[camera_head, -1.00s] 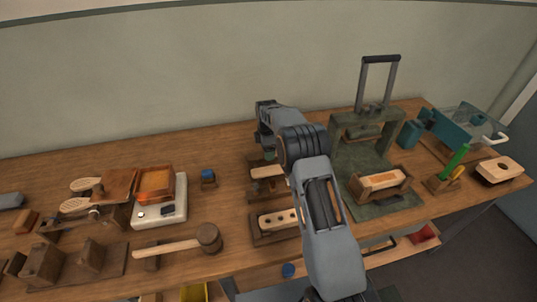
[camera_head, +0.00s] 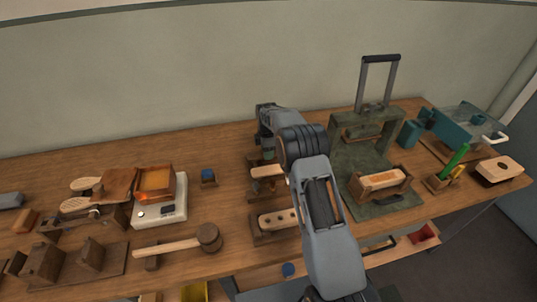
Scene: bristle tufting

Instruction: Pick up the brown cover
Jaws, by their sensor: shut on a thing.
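My gripper (camera_head: 267,160) points down at the middle of the bench, left of my forearm, and is shut on a light brown wooden piece. This piece, which looks like the brown cover (camera_head: 266,171), sits just above a dark wooden holder (camera_head: 262,191). Its right end is close to my arm. The fingertips are small and partly hidden, so the exact grip is hard to see.
A second holder with a holed block (camera_head: 278,219) stands in front. A green press (camera_head: 366,150) stands right. The bench behind is clear.

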